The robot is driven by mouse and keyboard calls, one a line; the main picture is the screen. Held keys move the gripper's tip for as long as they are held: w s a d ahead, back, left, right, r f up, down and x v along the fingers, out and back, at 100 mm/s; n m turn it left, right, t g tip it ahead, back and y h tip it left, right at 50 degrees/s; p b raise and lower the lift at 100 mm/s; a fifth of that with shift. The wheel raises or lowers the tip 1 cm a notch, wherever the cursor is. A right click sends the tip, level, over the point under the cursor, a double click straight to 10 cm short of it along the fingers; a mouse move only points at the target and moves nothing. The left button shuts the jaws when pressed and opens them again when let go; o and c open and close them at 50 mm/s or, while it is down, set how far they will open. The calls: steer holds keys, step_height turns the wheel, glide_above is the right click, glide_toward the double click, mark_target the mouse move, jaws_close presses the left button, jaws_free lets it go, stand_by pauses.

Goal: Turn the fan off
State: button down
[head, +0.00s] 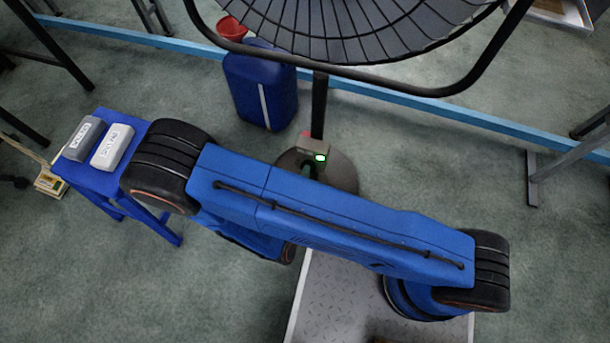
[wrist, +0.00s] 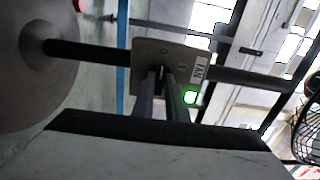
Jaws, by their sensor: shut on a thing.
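The fan's large dark wire guard (head: 345,25) fills the top of the head view, on a black pole (head: 319,105) with a round base (head: 343,172). A small control box (head: 313,150) with a lit green light sits low on the pole. In the wrist view the box (wrist: 146,62) carries a FAN label, and its green light (wrist: 190,96) is lit. My gripper (wrist: 162,76) has its two fingers close together at the face of the box, shut on its switch. The fingertips hide the switch, so its position cannot be seen. My arm hides the gripper in the head view.
A blue canister (head: 262,90) with a red funnel (head: 231,28) stands left of the pole. A blue stool (head: 88,175) holds a grey block (head: 82,138) and a white block (head: 112,147). A light blue rail (head: 420,98) crosses the floor behind.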

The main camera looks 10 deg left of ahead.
steer(key=c, duration=1.8)
jaws_free()
steer(key=shift+o, duration=0.2)
steer(key=s+a, duration=0.1)
steer(key=s, duration=1.6)
steer(key=shift+s+a, duration=0.2)
